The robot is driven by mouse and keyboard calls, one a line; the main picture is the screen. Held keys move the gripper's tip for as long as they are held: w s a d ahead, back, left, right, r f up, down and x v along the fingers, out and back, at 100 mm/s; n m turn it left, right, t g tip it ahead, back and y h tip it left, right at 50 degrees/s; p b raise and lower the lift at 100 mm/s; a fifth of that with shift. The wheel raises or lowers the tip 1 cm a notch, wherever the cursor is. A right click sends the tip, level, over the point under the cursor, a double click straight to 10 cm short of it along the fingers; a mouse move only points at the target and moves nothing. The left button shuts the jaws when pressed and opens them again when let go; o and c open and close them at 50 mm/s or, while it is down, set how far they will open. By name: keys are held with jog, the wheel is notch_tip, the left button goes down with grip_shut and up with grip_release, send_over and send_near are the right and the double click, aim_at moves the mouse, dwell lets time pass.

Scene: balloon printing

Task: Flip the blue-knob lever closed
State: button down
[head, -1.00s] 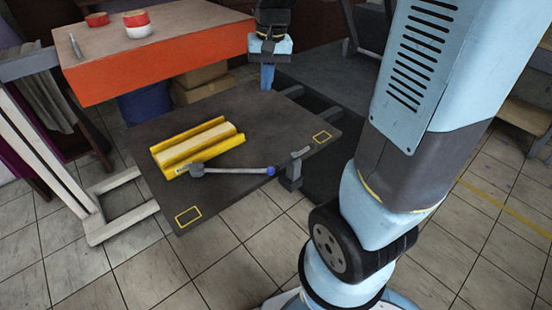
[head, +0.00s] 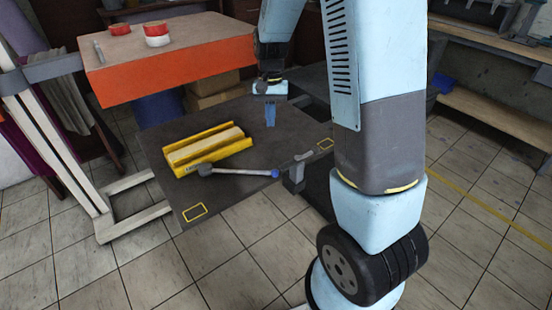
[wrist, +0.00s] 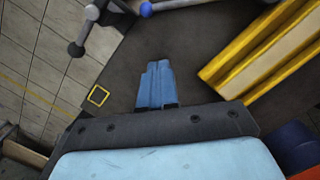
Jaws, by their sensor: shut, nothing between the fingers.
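The lever is a grey rod (head: 240,171) lying across the front of the dark table plate (head: 225,192). Its blue knob (head: 275,173) is at the right end, near the plate's front edge, and a dark pivot (head: 205,170) is at the left end. In the wrist view the blue knob (wrist: 146,9) shows at the top edge, with part of the rod beside it. My gripper (head: 270,122) is shut and empty, pointing down over the right rear of the plate, apart from the lever. Its blue fingers (wrist: 155,70) are together in the wrist view.
A grey clamp-like bracket (head: 297,170) stands at the plate's front right edge, close to the knob. A yellow channel block (head: 207,149) lies behind the lever. An orange-sided raised platform (head: 175,68) overhangs the rear left. The plate between gripper and knob looks clear.

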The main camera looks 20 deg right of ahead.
jog(key=shift+d, duration=0.2)
jog(key=f, duration=0.3)
jog(key=s+f, duration=0.1)
jog(key=f, duration=0.5)
jog(key=shift+s+a+f, duration=0.25)
jog(key=shift+f, duration=0.1)
jog(key=shift+s+a+f, duration=0.2)
jog(key=shift+s+f, duration=0.1)
jog(key=shift+s, duration=0.2)
jog(key=shift+s+a+f, duration=0.2)
jog(key=shift+s+f, duration=0.05)
jog(key=shift+s, duration=0.2)
jog(key=shift+s+a+f, duration=0.3)
jog(key=shift+s+f, duration=0.15)
jog(key=shift+s, duration=0.25)
